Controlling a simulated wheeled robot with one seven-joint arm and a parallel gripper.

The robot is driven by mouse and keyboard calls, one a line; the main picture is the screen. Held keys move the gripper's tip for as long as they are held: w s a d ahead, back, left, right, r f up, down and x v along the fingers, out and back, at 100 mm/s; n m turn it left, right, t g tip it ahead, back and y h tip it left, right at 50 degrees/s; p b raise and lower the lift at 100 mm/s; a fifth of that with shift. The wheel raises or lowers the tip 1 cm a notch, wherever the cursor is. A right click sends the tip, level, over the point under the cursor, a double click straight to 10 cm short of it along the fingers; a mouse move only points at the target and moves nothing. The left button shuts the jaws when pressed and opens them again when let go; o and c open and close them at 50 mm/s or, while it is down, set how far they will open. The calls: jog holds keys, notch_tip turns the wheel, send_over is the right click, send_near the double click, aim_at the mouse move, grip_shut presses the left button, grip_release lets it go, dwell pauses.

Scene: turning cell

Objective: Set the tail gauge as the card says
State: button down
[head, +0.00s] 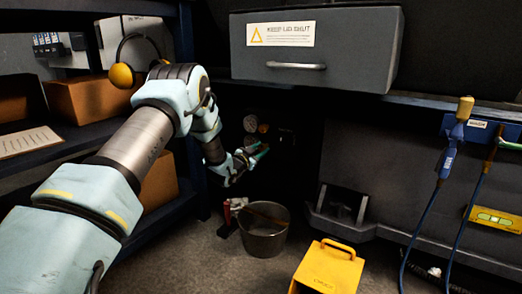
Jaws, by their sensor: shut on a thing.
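My gripper (247,160) is low in the dark recess under the bench, left of centre in the head view. It is shut on a small part at its fingertips, where a bit of green shows; the part is too small and dark to name surely. Two small round gauges, a pale one (250,123) and a darker one (263,128), sit just above the gripper. Their needles and readings are too small to make out. A pale sheet with lines of print (25,142), possibly the card, lies on the left shelf; its text is not legible here.
A metal bucket (264,240) stands on the floor below my gripper. A yellow box with a handle (329,268) is right of it. A grey drawer (318,50) overhangs above. Cardboard boxes (90,97) fill the left shelves. Blue hoses (426,220) hang at right.

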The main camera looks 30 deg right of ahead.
jog(key=c, duration=0.5)
grip_release()
jog(key=p+v, duration=0.4)
jog(key=v, duration=0.6)
jog(key=shift+s+a, duration=0.2)
jog(key=shift+a, duration=0.15)
